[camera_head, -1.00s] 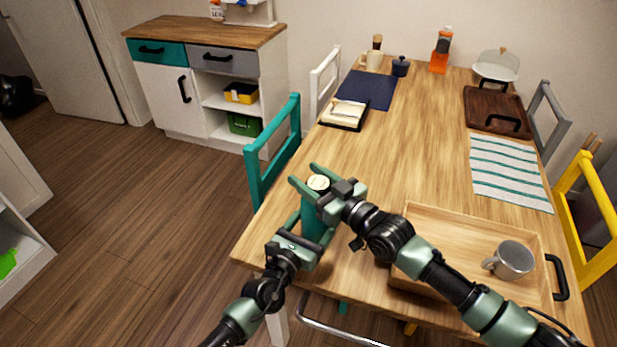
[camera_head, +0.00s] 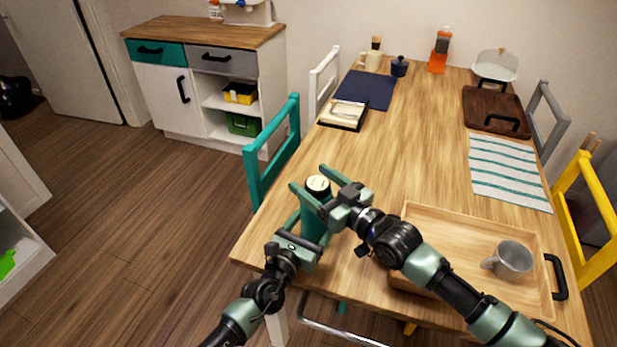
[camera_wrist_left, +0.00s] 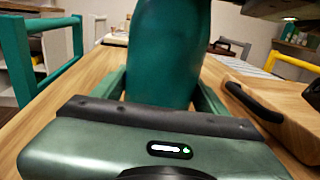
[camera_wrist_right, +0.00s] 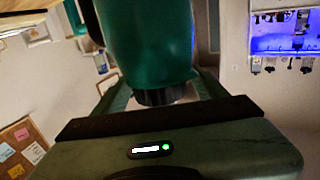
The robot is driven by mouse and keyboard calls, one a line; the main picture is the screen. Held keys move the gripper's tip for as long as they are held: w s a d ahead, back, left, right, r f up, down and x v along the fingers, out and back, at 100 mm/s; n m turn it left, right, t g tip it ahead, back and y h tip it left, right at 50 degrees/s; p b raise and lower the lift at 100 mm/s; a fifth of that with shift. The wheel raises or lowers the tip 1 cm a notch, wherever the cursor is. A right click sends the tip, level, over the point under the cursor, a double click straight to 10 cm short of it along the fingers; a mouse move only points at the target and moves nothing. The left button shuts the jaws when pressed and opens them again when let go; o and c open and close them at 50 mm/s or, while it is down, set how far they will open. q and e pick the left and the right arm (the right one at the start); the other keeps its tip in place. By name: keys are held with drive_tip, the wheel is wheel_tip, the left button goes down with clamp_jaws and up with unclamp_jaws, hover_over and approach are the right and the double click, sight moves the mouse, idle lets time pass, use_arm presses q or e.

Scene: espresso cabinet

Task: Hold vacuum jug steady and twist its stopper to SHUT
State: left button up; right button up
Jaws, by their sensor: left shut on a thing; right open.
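The vacuum jug (camera_head: 314,226) is a teal cylinder standing upright near the front left edge of the table. Its stopper (camera_head: 318,185) has a pale round top with a dark rim; its marking is too small to read. My left gripper (camera_wrist_left: 160,85) is shut around the jug's body, a finger on each side. My right gripper (camera_head: 307,178) is open at the top of the jug, its fingers on either side of the stopper. In the right wrist view the dark ribbed stopper (camera_wrist_right: 161,94) sits between the spread fingers, under the inverted-looking jug (camera_wrist_right: 150,45).
A wooden tray (camera_head: 425,213) with a grey mug (camera_head: 513,259) lies right of the jug, below my right forearm. A teal chair (camera_head: 270,160) stands close on the left. The middle of the table (camera_head: 400,150) is clear.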

drive_tip(key=v, duration=1)
use_arm(q)
drive_tip(key=o, duration=2.2)
drive_tip(key=shift+c, duration=0.2)
drive_tip(key=shift+s, duration=0.15)
drive_tip(key=shift+s+a+f, duration=0.1)
drive_tip(key=shift+s+a, duration=0.1)
drive_tip(key=shift+s, duration=0.1)
drive_tip(key=v, duration=1.1)
drive_tip(key=shift+s+d, duration=0.1)
use_arm(e)
drive_tip(key=shift+s, duration=0.1)
